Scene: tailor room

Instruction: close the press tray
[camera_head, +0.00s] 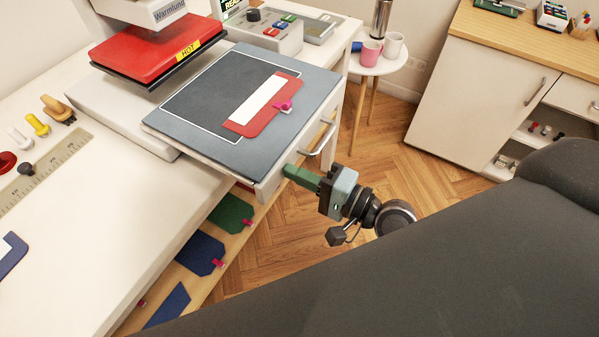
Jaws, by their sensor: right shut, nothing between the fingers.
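The press tray (215,148), a flat board with a dark grey pad outlined in white, is pulled out from under the red hot plate (150,48) of the heat press. A red piece (286,103) with a white strip and a pink clip lies on the tray. A metal bar handle (321,141) is on the tray's front side, facing right. My right gripper (288,171), with green fingers, is shut and empty just below the tray's near corner, left of and below the handle. I cannot tell whether it touches the tray front. My left gripper is not in view.
The white table (90,220) holds a ruler (40,172) and several knobbed tools at the left. A control box (272,30) stands behind the tray. Blue and green pieces (200,252) lie on a lower shelf. A small round table (378,66) with mugs stands beyond. Floor is open at right.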

